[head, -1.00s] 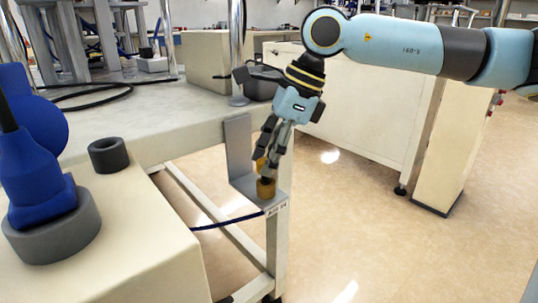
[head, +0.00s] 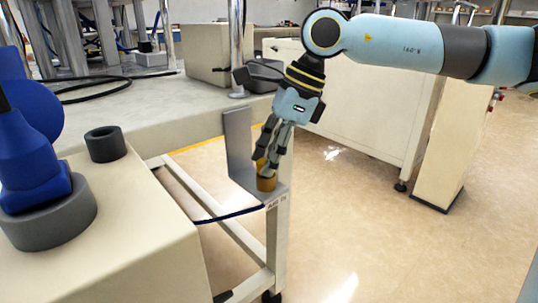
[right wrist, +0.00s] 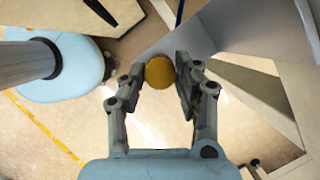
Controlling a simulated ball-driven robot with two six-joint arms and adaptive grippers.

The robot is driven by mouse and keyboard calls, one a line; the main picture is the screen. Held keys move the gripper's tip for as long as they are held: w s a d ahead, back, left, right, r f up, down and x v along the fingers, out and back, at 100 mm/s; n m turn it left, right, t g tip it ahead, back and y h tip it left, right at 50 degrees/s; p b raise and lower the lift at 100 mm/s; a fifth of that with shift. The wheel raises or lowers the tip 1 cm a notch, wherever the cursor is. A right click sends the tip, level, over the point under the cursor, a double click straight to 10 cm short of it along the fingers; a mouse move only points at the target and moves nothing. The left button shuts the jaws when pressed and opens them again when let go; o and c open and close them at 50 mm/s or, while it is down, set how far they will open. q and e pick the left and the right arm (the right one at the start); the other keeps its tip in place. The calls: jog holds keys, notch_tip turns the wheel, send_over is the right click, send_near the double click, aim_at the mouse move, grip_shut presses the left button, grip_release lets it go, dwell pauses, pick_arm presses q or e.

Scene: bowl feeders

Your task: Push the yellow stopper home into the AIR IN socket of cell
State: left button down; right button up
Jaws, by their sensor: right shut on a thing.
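The yellow stopper (head: 261,163) shows partly between the fingers of my right gripper (head: 268,170) in the head view. In the right wrist view its round yellow end (right wrist: 160,72) sits between the fingertips of my right gripper (right wrist: 162,80), which is shut on it. Right below the fingertips, a short brass-coloured socket (head: 266,184) stands on the ledge of a grey bracket (head: 238,150). A small label, probably AIR IN, is on the ledge's front edge. The fingers hide where stopper and socket meet, so I cannot tell how deep it sits. My left gripper is out of view.
The bracket's upright plate rises close to the left of my right fingers. A dark blue hose (head: 228,216) runs from the ledge to the left. A bench (head: 150,115) stands behind, and a dark grey ring (head: 105,144) sits on the near cream top. Open floor lies to the right.

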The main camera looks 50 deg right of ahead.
jog(key=shift+f, duration=0.15)
jog(key=o, duration=1.2)
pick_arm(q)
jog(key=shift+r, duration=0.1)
pick_arm(e)
jog(key=p+v, duration=0.4)
jog(key=shift+a+r+p, duration=0.1)
jog(key=shift+r+p, duration=0.25)
jog(key=shift+p, duration=0.05)
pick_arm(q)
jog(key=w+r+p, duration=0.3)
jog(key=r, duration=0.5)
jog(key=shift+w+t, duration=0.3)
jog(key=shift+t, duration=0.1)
pick_arm(e)
jog(key=shift+v, duration=1.35)
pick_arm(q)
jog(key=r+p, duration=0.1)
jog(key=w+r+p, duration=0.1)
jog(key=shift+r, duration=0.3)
pick_arm(e)
notch_tip(320, 180, up, 4)
